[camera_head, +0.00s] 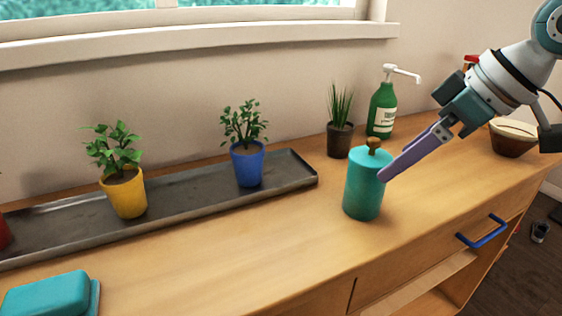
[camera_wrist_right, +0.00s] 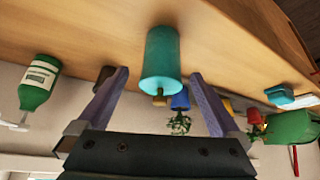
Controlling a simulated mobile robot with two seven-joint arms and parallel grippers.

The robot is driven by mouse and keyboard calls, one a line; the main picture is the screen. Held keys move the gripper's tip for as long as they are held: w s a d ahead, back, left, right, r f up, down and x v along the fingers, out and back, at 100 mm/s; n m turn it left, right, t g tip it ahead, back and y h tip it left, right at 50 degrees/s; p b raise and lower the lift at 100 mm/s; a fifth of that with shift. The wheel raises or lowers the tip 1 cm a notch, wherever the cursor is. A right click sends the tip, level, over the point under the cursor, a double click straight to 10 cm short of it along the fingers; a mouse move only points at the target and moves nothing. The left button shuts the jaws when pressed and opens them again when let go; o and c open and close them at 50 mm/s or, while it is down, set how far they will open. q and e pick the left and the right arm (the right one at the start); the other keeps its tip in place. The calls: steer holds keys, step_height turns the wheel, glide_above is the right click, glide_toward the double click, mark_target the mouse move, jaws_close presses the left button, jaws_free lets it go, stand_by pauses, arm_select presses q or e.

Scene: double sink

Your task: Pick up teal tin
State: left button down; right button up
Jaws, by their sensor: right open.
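The teal tin (camera_head: 364,186), a cylinder with a brown knob on its lid, stands upright on the wooden counter. It also shows in the right wrist view (camera_wrist_right: 162,58), upside down, between the two fingers. My right gripper (camera_head: 384,175) has purple fingers and comes in from the right beside the tin's upper part. In the right wrist view the gripper (camera_wrist_right: 159,74) is open, with nothing held and the tin ahead between its fingertips. Whether a finger touches the tin is not clear. My left gripper is not in view.
A dark potted plant (camera_head: 340,138) and a green pump bottle (camera_head: 382,110) stand behind the tin. A grey tray (camera_head: 205,203) on the left holds a blue pot (camera_head: 247,165) and a yellow pot (camera_head: 126,195). A bowl (camera_head: 512,140) sits right.

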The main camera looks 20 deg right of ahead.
mark_target(366, 183)
steer(key=x, duration=0.3)
steer(key=shift+a+f, duration=0.3)
steer(key=shift+w+b+x, duration=0.25)
steer(key=shift+b+x, duration=0.45)
steer(key=shift+x, duration=1.95)
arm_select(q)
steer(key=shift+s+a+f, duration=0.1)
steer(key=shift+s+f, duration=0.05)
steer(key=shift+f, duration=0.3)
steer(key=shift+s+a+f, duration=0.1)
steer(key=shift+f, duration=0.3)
arm_select(e)
steer(key=shift+r, duration=0.15)
steer(key=shift+c, duration=0.4)
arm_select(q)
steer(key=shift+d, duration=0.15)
arm_select(e)
jaws_close()
